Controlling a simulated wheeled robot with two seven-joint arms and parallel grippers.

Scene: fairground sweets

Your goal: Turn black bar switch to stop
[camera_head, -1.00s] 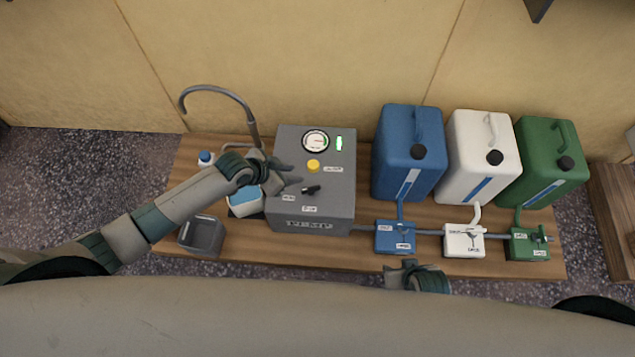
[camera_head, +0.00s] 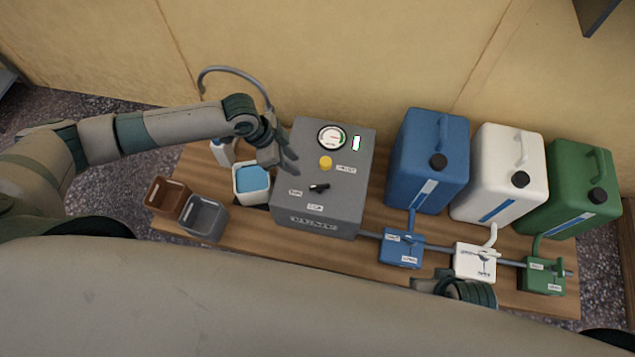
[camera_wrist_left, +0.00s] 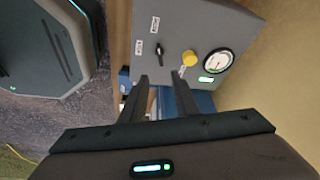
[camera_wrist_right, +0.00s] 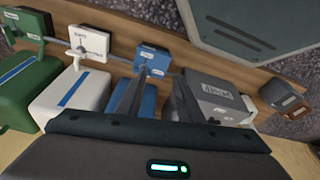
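The black bar switch (camera_head: 319,187) sits on the front panel of the grey control box (camera_head: 345,222). Its bar lies nearly level, in line with the left small label (camera_head: 295,193); another label (camera_head: 315,207) is below it. Their text is too small to read surely. In the left wrist view the switch (camera_wrist_left: 161,56) shows beyond the fingertips, unobstructed. My left gripper (camera_head: 286,160) is open and empty, above and left of the switch, apart from it. My right gripper (camera_wrist_right: 155,82) is open and empty near the blue valve box (camera_wrist_right: 152,57).
A yellow button (camera_head: 326,163) and round gauge (camera_head: 332,137) are on the same box. Blue (camera_head: 425,165), white (camera_head: 497,165) and green (camera_head: 575,185) canisters stand right. Grey (camera_head: 203,219) and brown (camera_head: 165,196) bins and a white tub (camera_head: 252,190) stand left.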

